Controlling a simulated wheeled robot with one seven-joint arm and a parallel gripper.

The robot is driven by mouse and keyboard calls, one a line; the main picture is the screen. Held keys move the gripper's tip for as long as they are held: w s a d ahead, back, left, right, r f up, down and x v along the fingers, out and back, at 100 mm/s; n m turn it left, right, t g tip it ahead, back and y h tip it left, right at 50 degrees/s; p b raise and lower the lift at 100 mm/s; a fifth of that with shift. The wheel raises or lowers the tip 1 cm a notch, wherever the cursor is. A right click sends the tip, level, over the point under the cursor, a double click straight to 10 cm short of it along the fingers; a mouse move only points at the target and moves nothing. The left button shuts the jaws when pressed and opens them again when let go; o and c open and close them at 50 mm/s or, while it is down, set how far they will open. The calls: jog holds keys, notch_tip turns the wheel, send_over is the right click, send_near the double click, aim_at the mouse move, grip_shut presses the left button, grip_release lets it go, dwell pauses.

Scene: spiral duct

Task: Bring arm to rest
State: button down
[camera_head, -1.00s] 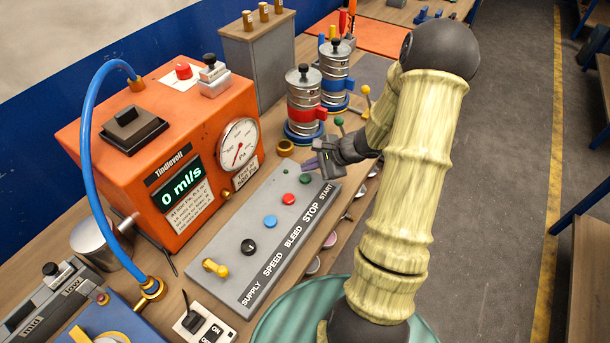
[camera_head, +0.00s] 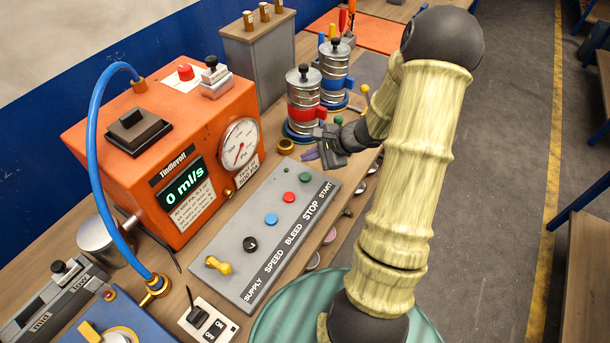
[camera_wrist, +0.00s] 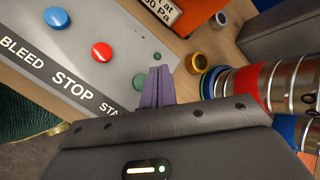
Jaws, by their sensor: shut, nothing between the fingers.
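My gripper (camera_head: 322,150) is beyond the far end of the grey control panel (camera_head: 262,255), in front of the red-banded metal canister (camera_head: 303,100). In the wrist view its two purple fingers (camera_wrist: 154,88) are together with nothing between them. They show just beside the green START button (camera_wrist: 140,81); whether they touch anything there I cannot tell. The red STOP button (camera_wrist: 102,52) and blue BLEED button (camera_wrist: 57,18) lie to the left of the fingers. My arm is raised and bent, crossing the right of the bench in the head view.
The orange Tindlevolt box (camera_head: 165,150) reads 0 ml/s, with a round dial (camera_head: 240,144). A blue hose (camera_head: 98,150) arches at its left. A blue-banded canister (camera_head: 335,75) stands behind the red one. A brass ring (camera_head: 286,146) sits near the panel.

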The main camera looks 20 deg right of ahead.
jog(key=s+a+r+n+g+h, duration=0.2)
jog(key=s+a+r+n+h, duration=0.1)
jog(key=s+n, duration=0.4)
jog(key=s+a+r+n+g+h, duration=0.2)
jog(key=s+a+r+n, duration=0.4)
jog(key=n, duration=0.5)
jog(key=shift+s+a+h, duration=0.8)
jog(key=shift+s+a, duration=0.35)
jog(key=shift+s, duration=0.1)
